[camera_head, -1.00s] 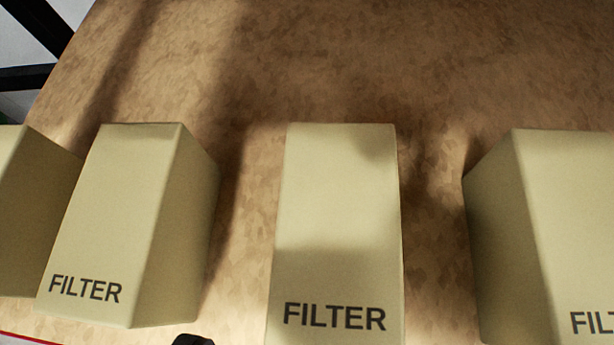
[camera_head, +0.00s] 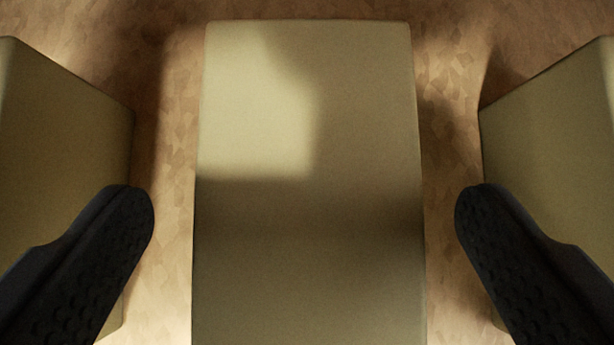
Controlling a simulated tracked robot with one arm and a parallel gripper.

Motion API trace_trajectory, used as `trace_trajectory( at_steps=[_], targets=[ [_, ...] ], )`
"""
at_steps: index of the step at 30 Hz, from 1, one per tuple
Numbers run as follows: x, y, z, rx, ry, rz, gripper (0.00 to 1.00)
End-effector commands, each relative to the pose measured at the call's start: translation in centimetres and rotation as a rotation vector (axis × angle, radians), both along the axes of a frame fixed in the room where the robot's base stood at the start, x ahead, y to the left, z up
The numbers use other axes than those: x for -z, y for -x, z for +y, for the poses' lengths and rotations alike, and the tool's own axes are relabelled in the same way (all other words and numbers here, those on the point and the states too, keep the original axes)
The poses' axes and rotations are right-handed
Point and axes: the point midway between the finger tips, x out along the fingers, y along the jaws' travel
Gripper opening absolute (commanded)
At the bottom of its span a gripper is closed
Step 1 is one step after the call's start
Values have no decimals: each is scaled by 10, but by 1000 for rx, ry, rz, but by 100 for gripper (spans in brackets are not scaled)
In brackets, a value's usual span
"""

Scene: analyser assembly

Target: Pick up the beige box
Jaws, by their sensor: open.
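A beige box (camera_head: 307,130) stands in the middle of the view, seen from above. Its top face fills the centre and its near end runs out of the bottom of the picture. My gripper (camera_head: 305,205) is open, with one black finger to the left of this box and one to the right. In the picture there is a gap between each fingertip and the box's sides. Nothing is held. The FILTER print on the box is out of view now.
A second beige box (camera_head: 60,140) stands close on the left and a third (camera_head: 555,140) close on the right. The fingers overlap both in the picture. Narrow strips of the brown mottled table (camera_head: 455,75) show between the boxes.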

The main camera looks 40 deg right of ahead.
Motion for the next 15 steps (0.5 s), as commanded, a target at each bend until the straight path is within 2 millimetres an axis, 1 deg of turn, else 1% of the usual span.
trace_trajectory(
  at_steps=[1,7,10,15],
  targets=[
    [6,-3,-3,0,-1,1,87],
    [28,-15,-12,0,-1,4,87],
    [33,-20,-15,0,-1,3,87],
    [33,-22,-16,0,-1,1,87]
  ],
)
